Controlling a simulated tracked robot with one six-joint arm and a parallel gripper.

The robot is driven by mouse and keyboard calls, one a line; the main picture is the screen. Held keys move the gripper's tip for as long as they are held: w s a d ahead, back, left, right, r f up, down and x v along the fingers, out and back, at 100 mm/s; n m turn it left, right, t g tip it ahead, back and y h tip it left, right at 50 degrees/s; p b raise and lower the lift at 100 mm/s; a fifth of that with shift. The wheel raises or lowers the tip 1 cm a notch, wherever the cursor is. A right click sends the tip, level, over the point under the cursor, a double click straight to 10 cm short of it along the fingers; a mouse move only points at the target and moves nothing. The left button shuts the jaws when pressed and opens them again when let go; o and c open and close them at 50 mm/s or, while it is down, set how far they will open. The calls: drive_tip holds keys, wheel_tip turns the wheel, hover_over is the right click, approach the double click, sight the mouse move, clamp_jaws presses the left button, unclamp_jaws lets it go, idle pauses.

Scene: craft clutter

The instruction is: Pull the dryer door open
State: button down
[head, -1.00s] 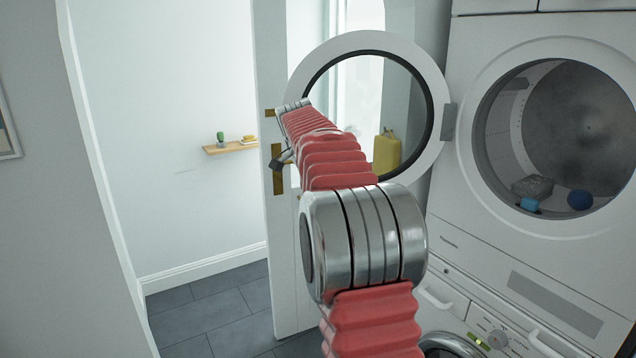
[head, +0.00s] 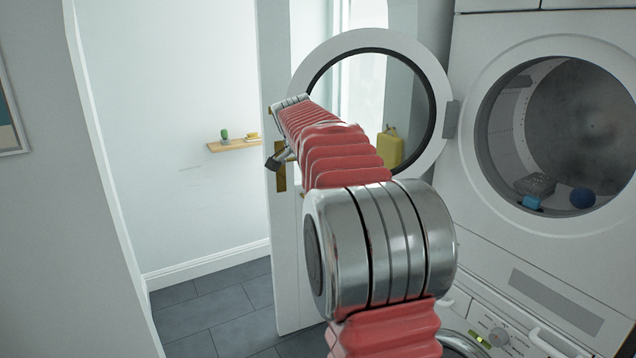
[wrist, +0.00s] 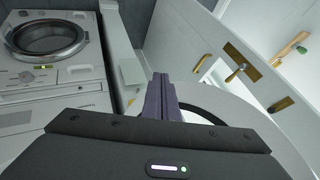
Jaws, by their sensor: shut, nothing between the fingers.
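The dryer door (head: 375,39) is a white ring with a dark inner rim and clear glass. It stands wide open, swung out to the left from its hinge on the white dryer (head: 500,38). The dryer's drum opening (head: 600,110) is uncovered. In the wrist view, my gripper (wrist: 160,78) shows two dark purple-grey fingers pressed together, with nothing between them. The white curve of the door (wrist: 215,108) passes just behind and right of the fingers; I cannot tell whether they touch. In the head view my arm hides the fingers and the door's lower left.
A blue ball (head: 582,198) and a light blue item (head: 530,202) lie in the drum. The washer (wrist: 45,40) stands below the dryer. A white room door with brass handles (wrist: 235,72) stands close by. A wall shelf (head: 232,146) is behind. The tiled floor (head: 210,310) is clear.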

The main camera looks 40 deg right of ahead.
drive_tip(key=s+a+r, duration=0.1)
drive_tip(key=a+r, duration=0.4)
drive_tip(key=r, duration=0.1)
drive_tip(key=shift+s+r, duration=0.15)
drive_tip(key=shift+r, duration=0.25)
idle(0.3)
